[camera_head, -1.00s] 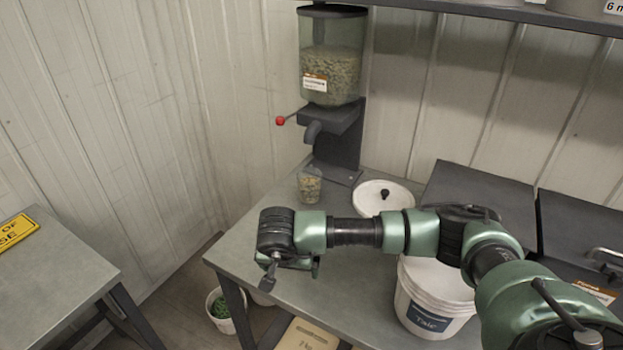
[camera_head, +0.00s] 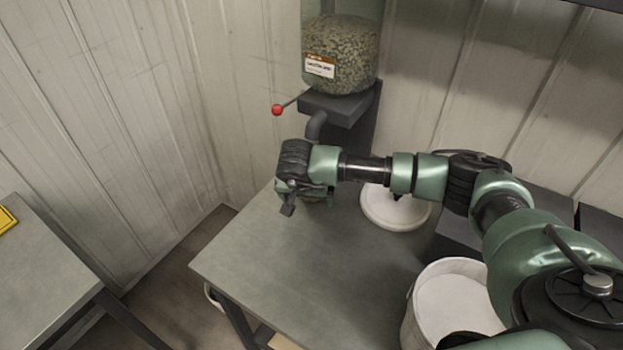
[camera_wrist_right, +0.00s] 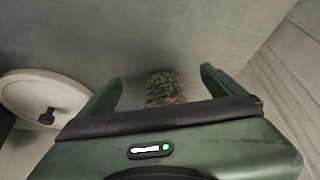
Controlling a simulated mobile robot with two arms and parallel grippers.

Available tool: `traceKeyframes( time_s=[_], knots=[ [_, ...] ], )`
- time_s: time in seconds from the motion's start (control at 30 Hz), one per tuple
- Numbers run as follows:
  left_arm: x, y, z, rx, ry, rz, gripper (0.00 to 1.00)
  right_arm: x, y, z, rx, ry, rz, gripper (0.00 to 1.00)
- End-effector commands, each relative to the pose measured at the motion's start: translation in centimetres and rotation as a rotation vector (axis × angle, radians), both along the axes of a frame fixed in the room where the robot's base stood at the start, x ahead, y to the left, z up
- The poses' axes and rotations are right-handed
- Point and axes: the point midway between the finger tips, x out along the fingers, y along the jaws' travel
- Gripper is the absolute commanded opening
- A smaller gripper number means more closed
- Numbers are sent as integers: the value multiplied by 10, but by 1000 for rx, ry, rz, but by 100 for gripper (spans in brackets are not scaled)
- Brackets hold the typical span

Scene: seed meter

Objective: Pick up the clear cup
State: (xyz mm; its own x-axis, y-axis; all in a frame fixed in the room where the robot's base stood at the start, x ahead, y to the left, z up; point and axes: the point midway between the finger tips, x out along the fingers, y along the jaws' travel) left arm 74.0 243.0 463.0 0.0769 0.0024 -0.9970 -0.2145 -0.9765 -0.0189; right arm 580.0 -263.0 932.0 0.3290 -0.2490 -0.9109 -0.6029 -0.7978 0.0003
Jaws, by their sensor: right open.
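The clear cup (camera_wrist_right: 163,86) shows in the right wrist view with tan-green seeds in it. It is between the two spread fingers of my right gripper (camera_wrist_right: 160,76), with a gap on both sides. The gripper's body hides its near part. In the head view my right gripper (camera_head: 303,204) is over the table below the dispenser spout and hides most or all of the cup. The right gripper is open and holds nothing. My left gripper is not in view.
The seed dispenser (camera_head: 340,60) with a red-knobbed lever (camera_head: 278,109) stands behind the gripper. A round white lid (camera_head: 393,212) lies right of it and also shows in the wrist view (camera_wrist_right: 25,88). A white bucket (camera_head: 452,300) is nearer. The table's (camera_head: 300,270) front left is clear.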

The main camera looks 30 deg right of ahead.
Motion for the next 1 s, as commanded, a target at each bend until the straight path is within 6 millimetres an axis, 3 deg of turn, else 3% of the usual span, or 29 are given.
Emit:
traceKeyframes(
  time_s=[0.17, 0.4, 0.57, 0.97, 1.0],
  knots=[
    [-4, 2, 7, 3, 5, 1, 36, 13, -10, 1, 1, 1, 0, 96],
    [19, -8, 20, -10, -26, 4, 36, 34, -26, 3, 0, 1, -4, 96],
    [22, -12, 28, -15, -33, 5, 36, 53, -40, 2, 1, 1, -3, 96],
    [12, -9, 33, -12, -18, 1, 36, 56, -42, -12, 1, 0, 1, 96],
    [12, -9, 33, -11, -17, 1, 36, 56, -42, -12, 0, 1, 1, 88]
  ],
)
